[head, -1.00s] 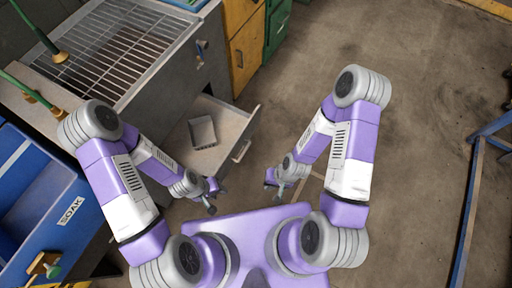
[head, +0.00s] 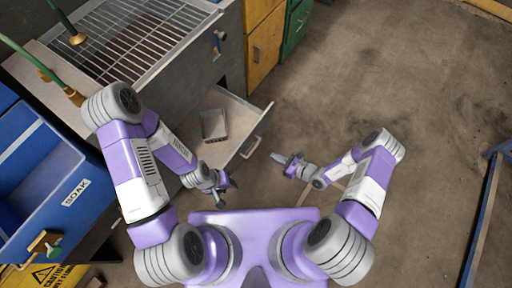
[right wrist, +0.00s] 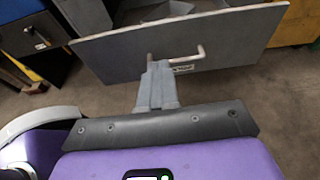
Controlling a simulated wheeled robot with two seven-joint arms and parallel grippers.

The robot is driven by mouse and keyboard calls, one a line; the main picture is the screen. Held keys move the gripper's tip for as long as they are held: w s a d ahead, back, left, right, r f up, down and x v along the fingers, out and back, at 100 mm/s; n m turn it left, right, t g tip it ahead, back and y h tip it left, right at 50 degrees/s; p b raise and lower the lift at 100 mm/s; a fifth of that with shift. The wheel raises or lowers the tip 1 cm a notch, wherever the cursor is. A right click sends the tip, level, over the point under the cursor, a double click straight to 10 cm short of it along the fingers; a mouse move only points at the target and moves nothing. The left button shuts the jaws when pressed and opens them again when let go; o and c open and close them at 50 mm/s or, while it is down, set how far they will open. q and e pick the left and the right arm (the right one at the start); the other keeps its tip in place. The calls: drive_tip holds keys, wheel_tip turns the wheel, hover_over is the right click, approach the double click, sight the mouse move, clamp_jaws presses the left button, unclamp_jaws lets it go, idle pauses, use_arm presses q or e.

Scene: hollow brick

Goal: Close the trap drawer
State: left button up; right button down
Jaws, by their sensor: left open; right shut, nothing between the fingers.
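My right gripper (head: 277,157) is shut and empty, pointing at the drawer front from the right, apart from the handle in the head view. My left gripper (head: 231,189) is open, near the drawer's lower left side.
A grate-topped sink (head: 130,40) fills the upper left. A blue bin marked SOAK (head: 75,193) is at the left. Yellow (head: 265,45) and green cabinets (head: 297,25) stand behind the drawer. Bare floor lies to the right, with a blue frame (head: 482,220) at the edge.

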sight(244, 142)
drive_tip(key=b+x, duration=0.1)
drive_tip(key=x, duration=0.3)
drive_tip(key=b+x, duration=0.1)
drive_tip(key=x, duration=0.3)
drive_tip(key=r+b+x, duration=0.1)
drive_tip(key=b+x, duration=0.1)
drive_tip(key=x, duration=0.2)
drive_tip(key=shift+w+a+f, duration=0.15)
drive_tip(key=shift+w+a, duration=0.2)
drive_tip(key=shift+a, duration=0.05)
drive_tip(key=shift+w+a, duration=0.25)
drive_tip(key=shift+a, duration=0.1)
use_arm(q)
wheel_tip(244, 142, down, 4)
drive_tip(key=shift+f, duration=0.15)
use_arm(e)
drive_tip(key=shift+a, duration=0.1)
